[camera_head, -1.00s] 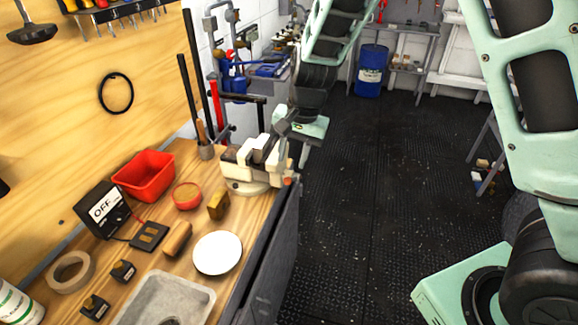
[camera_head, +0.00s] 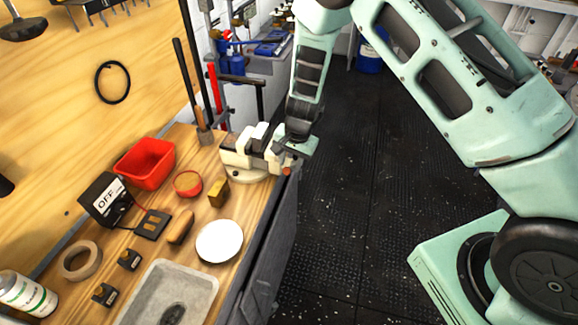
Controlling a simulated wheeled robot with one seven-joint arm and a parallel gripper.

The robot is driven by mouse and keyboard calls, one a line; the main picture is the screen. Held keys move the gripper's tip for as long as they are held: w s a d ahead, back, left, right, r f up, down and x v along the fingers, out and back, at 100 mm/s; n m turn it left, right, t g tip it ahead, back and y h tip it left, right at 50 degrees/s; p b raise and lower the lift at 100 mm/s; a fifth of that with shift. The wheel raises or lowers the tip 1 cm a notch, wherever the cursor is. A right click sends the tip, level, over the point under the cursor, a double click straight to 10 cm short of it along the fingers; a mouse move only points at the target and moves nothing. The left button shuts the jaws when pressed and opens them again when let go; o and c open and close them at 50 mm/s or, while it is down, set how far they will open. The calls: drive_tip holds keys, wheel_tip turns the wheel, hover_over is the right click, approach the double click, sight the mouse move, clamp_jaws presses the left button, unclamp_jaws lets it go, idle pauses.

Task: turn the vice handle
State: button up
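The vice (camera_head: 246,155) is cream-white with darker jaws. It stands on the right edge of the wooden workbench, near the bench's far end. Its handle is at the right end, by a small reddish part (camera_head: 287,171), and is mostly hidden. My gripper (camera_head: 286,153) is at the right end of the vice, over the handle area. It is small, dark and partly covered by my mint-green wrist. I cannot tell whether its fingers are open or shut, or whether they touch the handle.
On the workbench (camera_head: 200,207) are a red bin (camera_head: 146,165), a red bowl (camera_head: 187,184), a white plate (camera_head: 219,241), a grey tray (camera_head: 205,293) and a tape roll (camera_head: 81,261). Long-handled tools stand behind the vice. The black floor (camera_head: 345,240) to the right is clear.

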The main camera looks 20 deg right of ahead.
sight(289, 168)
drive_tip(key=shift+w+a+f+p, duration=0.1)
drive_tip(key=shift+f+p, duration=0.1)
drive_tip(key=shift+f, duration=0.8)
drive_tip(key=shift+w+a+f+p, duration=0.1)
drive_tip(key=shift+f+p, duration=0.1)
drive_tip(key=shift+f, duration=0.75)
clamp_jaws()
drive_tip(key=shift+f, duration=0.1)
wheel_tip(289, 168, down, 10)
drive_tip(key=n+t+h+b, duration=0.1)
drive_tip(key=t+h+b, duration=0.6)
drive_tip(key=b, duration=1.7)
drive_tip(key=t, duration=0.5)
drive_tip(key=shift+s+a+f+h, duration=0.25)
drive_tip(key=shift+h, duration=0.15)
drive_tip(key=shift+b, duration=0.3)
